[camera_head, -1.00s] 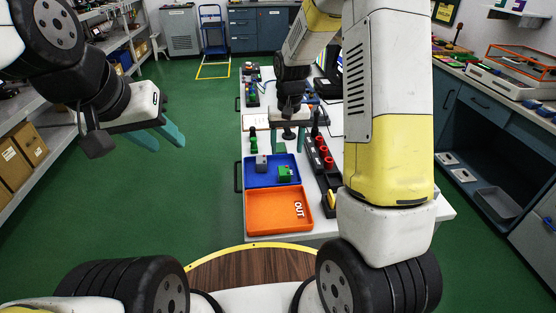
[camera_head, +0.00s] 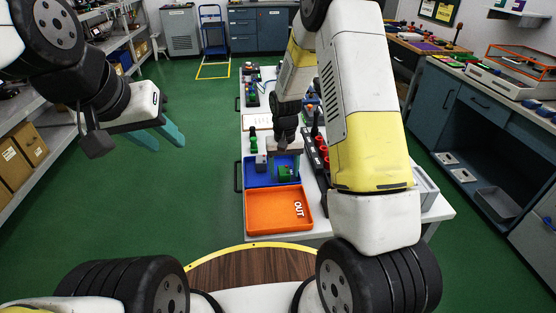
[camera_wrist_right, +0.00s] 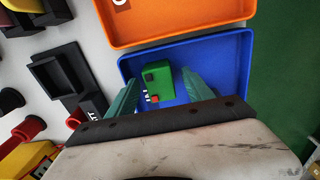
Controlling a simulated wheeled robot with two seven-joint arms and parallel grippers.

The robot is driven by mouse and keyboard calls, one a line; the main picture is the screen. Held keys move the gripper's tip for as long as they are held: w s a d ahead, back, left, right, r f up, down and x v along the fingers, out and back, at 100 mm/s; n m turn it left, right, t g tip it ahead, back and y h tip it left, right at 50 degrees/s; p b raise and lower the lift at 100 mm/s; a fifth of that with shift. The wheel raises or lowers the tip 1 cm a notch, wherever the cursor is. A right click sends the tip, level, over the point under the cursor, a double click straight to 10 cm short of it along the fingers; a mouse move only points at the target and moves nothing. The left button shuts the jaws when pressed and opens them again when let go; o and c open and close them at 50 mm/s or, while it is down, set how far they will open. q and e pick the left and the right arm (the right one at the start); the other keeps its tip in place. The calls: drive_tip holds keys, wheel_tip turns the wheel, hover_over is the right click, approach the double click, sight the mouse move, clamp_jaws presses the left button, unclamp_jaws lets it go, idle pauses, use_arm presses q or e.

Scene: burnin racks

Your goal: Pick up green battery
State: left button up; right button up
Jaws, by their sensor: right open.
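The green battery (camera_head: 285,172) lies in the right part of the blue tray (camera_head: 256,179). In the right wrist view the green battery (camera_wrist_right: 157,82) shows a red and a dark terminal and sits inside the blue tray (camera_wrist_right: 222,72). My right gripper (camera_head: 283,164) is over the tray, its teal fingers (camera_wrist_right: 158,95) open on either side of the battery; whether they touch it I cannot tell. My left gripper (camera_head: 174,135) is open and empty, out over the floor at the left.
An orange tray (camera_head: 272,210) marked OUT adjoins the blue tray's near side. A black rack with red pieces (camera_head: 321,158) stands to the right. A green piece (camera_head: 253,139) stands behind.

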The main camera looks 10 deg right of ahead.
drive_tip(key=shift+c, duration=0.4)
clamp_jaws()
drive_tip(key=shift+r, duration=0.1)
